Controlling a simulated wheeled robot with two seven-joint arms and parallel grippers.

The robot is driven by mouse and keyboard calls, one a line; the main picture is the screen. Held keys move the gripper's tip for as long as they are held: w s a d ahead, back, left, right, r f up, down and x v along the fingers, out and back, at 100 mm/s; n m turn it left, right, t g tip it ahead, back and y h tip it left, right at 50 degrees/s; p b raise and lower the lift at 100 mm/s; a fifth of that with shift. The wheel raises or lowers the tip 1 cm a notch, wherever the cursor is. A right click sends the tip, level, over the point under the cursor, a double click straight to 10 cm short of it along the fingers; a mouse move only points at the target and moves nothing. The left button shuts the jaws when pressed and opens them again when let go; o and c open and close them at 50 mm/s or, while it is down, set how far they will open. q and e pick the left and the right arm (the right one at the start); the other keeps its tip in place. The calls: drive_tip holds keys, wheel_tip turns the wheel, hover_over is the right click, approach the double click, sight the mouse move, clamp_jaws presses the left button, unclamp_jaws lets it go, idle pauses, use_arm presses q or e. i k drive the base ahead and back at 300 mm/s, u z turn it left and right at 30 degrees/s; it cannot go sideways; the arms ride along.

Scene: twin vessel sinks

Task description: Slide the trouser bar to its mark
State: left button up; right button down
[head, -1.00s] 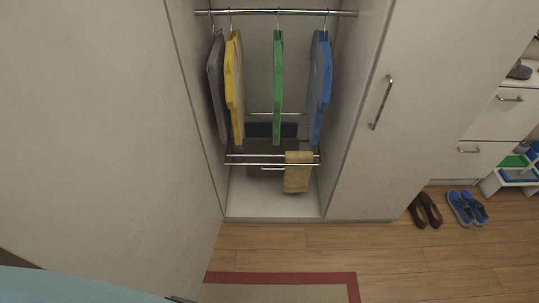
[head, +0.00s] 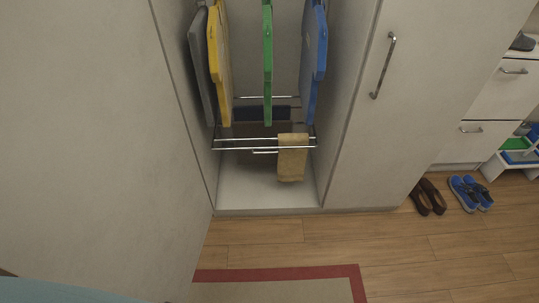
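The trouser bar (head: 240,143) is a pair of thin chrome rails low in the open wardrobe bay. Tan trousers (head: 292,160) hang folded over its right part. A short chrome handle (head: 265,152) shows just under the front rail, left of the trousers. A further rail (head: 266,97) shows behind at the back of the bay. I cannot make out a mark for the bar. Neither of my grippers is in the head view.
Grey (head: 203,70), yellow (head: 219,60), green (head: 267,60) and blue (head: 315,60) garments hang above the bar. A tall closed door (head: 430,110) stands to the right.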

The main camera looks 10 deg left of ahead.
sight(255, 144)
drive_tip(key=z, duration=0.4)
drive_tip(key=i, duration=1.35)
drive_tip(key=u, duration=0.5)
